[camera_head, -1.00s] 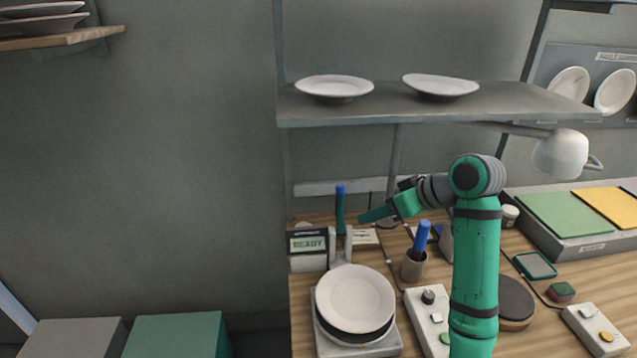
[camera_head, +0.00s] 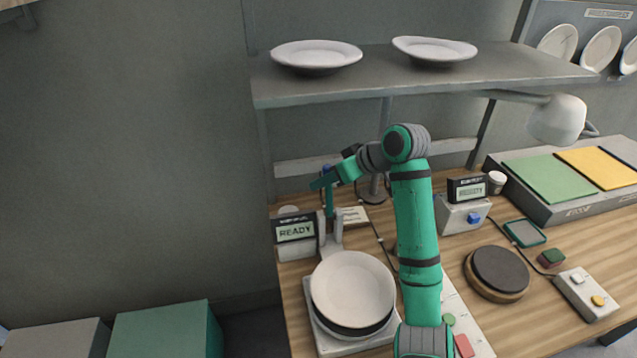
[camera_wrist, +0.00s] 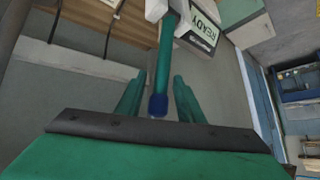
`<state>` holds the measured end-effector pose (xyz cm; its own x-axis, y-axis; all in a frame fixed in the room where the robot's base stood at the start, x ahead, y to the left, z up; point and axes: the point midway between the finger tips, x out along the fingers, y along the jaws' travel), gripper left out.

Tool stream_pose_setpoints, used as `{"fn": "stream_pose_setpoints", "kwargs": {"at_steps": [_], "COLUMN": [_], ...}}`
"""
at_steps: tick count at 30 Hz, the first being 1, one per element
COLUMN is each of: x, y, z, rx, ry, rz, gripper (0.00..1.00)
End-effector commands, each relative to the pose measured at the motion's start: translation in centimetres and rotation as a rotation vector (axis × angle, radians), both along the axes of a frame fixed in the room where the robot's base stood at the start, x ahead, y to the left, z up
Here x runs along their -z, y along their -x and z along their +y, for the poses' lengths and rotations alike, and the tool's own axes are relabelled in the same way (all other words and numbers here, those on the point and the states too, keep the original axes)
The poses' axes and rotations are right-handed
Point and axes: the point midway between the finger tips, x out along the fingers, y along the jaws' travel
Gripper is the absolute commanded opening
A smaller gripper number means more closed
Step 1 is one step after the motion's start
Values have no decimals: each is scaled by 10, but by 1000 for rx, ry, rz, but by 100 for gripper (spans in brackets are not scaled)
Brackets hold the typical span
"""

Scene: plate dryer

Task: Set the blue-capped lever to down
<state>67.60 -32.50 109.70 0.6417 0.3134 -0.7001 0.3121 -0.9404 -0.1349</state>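The blue-capped lever (camera_head: 329,200) stands upright on its pale mount beside the READY display, behind the stacked plates. It has a dark green shaft and a blue cap, partly covered by my gripper in the head view. My gripper (camera_head: 319,183) is at the lever's upper end. In the wrist view, my two green fingers (camera_wrist: 156,98) are apart, with the lever's blue cap (camera_wrist: 158,104) between them. I see gaps beside the cap, so the gripper is open and not closed on it.
The READY display (camera_head: 295,230) stands just left of the lever. White plates (camera_head: 352,288) are stacked in front. A grey shelf (camera_head: 420,78) with two plates hangs above. A box with a blue button (camera_head: 463,215) and a round dark pad (camera_head: 499,268) are at right.

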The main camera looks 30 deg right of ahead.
Motion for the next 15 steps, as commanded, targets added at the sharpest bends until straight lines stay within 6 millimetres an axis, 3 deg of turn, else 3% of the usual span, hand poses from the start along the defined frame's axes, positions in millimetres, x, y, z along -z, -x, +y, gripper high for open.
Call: {"fn": "stream_pose_setpoints", "kwargs": {"at_steps": [6, 15], "x": [18, 23], "y": [-16, -21], "z": [9, 11], "rx": [-1, -2], "ry": [0, 0], "rz": [2, 1], "gripper": [34, 34]}}
